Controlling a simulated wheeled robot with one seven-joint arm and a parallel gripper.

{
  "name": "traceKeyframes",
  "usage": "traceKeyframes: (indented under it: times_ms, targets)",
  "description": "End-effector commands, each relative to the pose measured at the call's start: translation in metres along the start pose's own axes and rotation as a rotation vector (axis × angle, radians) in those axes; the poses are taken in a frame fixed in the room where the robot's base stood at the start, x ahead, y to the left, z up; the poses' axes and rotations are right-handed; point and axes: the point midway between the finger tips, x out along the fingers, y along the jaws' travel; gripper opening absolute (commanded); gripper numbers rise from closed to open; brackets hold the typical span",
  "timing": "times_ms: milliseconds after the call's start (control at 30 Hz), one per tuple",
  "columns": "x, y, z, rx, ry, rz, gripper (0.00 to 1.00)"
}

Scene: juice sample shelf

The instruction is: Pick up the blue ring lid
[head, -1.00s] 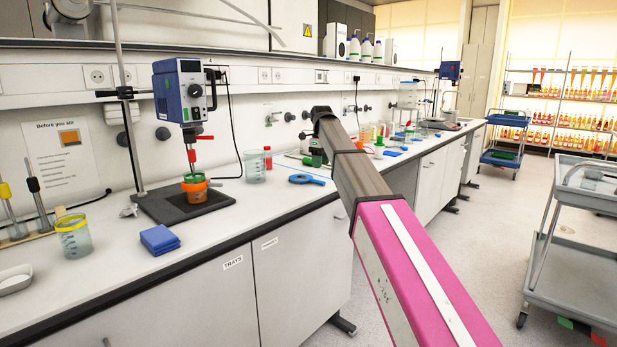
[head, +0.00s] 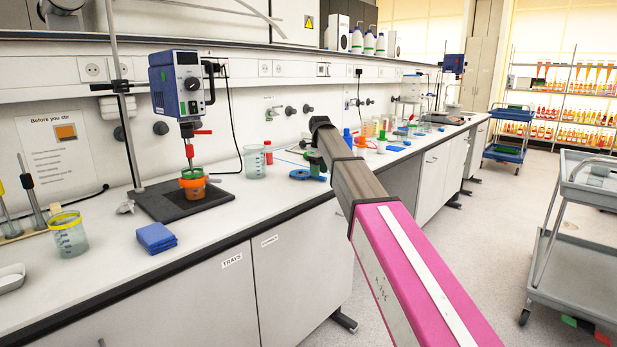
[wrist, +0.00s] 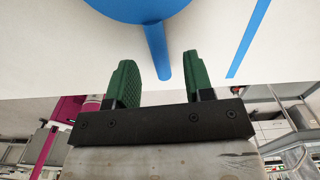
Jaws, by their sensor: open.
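The blue ring lid (head: 302,175) lies flat on the white bench, right of the stirrer stand; my gripper partly covers it in the head view. In the wrist view its round blue part (wrist: 140,8) is cut off by the top edge, and its straight handle (wrist: 156,48) points toward my gripper. My gripper (wrist: 160,68) is open, its two green fingers apart and empty. The handle's end shows between the fingertips, apart from both. In the head view the gripper (head: 317,164) is at the lid's right side. I cannot tell its exact height above the bench.
A blue strip (wrist: 250,38) lies right of the lid in the wrist view. A beaker (head: 255,161) and a red-capped bottle (head: 268,153) stand behind the lid. The stirrer (head: 178,85) with an orange pot (head: 193,185) stands left. Bench is clear in front.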

Motion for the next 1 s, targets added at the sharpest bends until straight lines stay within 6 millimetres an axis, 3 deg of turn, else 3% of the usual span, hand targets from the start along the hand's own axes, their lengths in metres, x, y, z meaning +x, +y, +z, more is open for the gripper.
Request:
traceKeyframes:
  times_ms: [133, 367, 533, 1000]
  targets:
    - [0.019, 0.0, -0.001, 0.0, 0.0, 0.001, 0.48]
    - [0.022, 0.0, 0.0, 0.0, -0.001, 0.0, 0.48]
    - [0.021, 0.0, 0.0, 0.0, -0.001, 0.0, 0.0]
    - [0.015, -0.001, 0.0, 0.0, -0.001, 0.0, 0.0]
